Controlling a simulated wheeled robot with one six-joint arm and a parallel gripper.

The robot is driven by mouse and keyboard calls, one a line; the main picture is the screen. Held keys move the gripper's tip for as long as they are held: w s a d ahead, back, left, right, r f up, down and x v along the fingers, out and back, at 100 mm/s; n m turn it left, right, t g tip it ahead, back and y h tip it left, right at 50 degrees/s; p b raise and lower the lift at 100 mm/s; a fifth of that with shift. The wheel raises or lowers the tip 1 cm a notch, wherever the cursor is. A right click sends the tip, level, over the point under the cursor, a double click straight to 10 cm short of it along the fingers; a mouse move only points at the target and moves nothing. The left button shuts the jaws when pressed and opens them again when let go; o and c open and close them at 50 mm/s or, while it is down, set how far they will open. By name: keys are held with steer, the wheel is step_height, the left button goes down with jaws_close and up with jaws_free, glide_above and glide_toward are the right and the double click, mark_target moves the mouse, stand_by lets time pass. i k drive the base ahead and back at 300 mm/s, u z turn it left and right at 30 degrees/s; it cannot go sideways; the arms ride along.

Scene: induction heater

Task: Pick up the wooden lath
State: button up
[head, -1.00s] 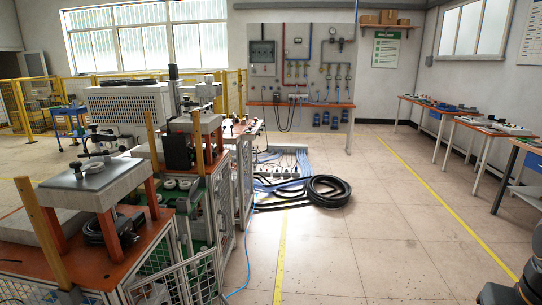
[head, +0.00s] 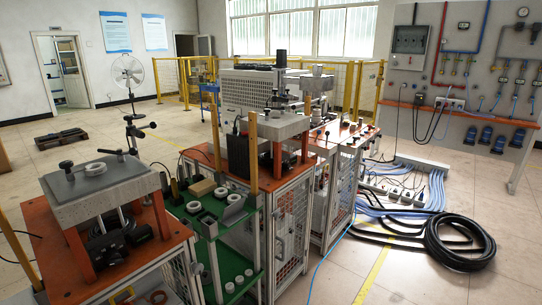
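Several upright, flat, yellowish wooden strips that look like laths show at the machine benches. One lath (head: 253,148) stands at the front of the middle bench, beside a black finned box. A second lath (head: 216,126) stands just left of that box. A third strip (head: 17,250) leans at the left picture edge, by the near bench, and is partly cut off. I cannot tell which of them the task names. My gripper is not in view.
The near bench (head: 150,272) has an orange top and a grey raised plate (head: 115,182). A green shelf (head: 238,218) with white rings stands beside it. A black hose coil (head: 460,240) and blue cables (head: 405,188) lie on the floor. Floor at right front is clear.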

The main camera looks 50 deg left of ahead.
mark_target(252, 116)
steer(key=u, duration=0.3)
steer(key=i, duration=1.55)
steer(key=u, duration=1.45)
steer(key=i, duration=0.85)
steer(key=u, duration=1)
